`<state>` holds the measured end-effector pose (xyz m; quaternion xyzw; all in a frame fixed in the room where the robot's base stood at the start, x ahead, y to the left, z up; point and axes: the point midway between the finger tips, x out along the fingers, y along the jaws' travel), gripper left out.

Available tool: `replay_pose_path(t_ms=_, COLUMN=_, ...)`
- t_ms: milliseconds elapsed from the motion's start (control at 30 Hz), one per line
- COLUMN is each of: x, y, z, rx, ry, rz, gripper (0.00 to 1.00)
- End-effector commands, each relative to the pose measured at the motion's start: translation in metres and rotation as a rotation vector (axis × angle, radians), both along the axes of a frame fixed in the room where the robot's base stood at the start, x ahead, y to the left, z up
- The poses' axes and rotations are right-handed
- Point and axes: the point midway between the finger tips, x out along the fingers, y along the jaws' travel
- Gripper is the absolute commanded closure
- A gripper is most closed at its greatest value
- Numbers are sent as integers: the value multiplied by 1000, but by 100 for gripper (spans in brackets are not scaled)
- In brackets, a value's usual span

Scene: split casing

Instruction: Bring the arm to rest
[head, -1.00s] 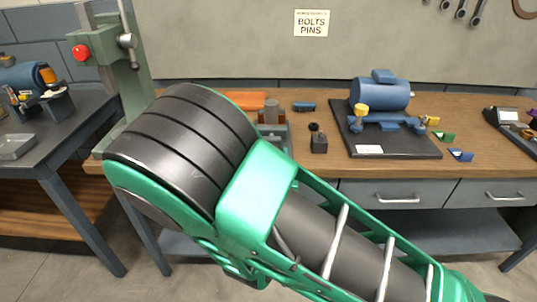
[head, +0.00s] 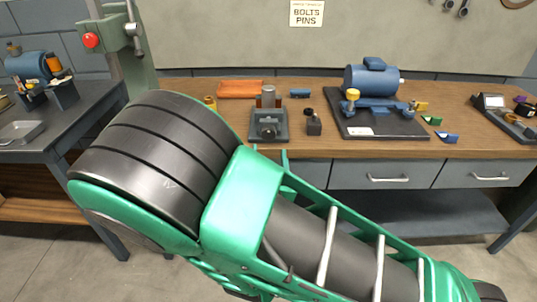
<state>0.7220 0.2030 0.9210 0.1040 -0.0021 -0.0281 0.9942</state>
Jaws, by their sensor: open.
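My green and black arm (head: 243,205) fills the lower middle of the head view. It runs from a large ribbed black joint at the left down to the lower right edge. My gripper is not visible in this view. A blue motor-like casing (head: 371,79) stands on a dark base plate on the wooden workbench (head: 440,88), beyond the arm. The arm hides part of the bench's front left side.
A grey vise-like fixture (head: 268,122), an orange tray (head: 240,89) and a small black block (head: 314,125) sit on the bench. Green (head: 446,136) and yellow pieces lie right of the base plate. A dark side table (head: 55,125) stands left.

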Motion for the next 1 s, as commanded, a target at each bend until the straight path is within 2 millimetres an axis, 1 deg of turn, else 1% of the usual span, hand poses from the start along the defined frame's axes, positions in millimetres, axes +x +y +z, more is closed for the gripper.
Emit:
replay_pose_path(t_ms=500, x=-1, y=2, z=0, rx=1, ry=0, rz=3, gripper=44)
replay_pose_path(t_ms=567, x=0, y=0, z=1, rx=6, ry=1, rz=-3, gripper=44)
replay_pose_path(t_ms=633, x=4, y=-10, z=2, rx=30, ry=5, rz=-31, gripper=44)
replay_pose_path(t_ms=667, x=6, y=-18, z=3, rx=50, ry=9, rz=-54, gripper=44)
replay_pose_path(t_ms=767, x=16, y=-60, z=8, rx=157, ry=21, rz=-171, gripper=44)
replay_pose_path(t_ms=800, x=20, y=-83, z=9, rx=216, ry=28, rz=-236, gripper=44)
replay_pose_path(t_ms=867, x=23, y=-122, z=11, rx=319, ry=34, rz=-347, gripper=44)
replay_pose_path(t_ms=900, x=23, y=-148, z=11, rx=391, ry=37, rz=-427, gripper=44)
replay_pose_path(t_ms=967, x=20, y=-186, z=10, rx=497, ry=38, rz=-543, gripper=44)
replay_pose_path(t_ms=1000, x=16, y=-210, z=8, rx=567, ry=36, rz=-619, gripper=44)
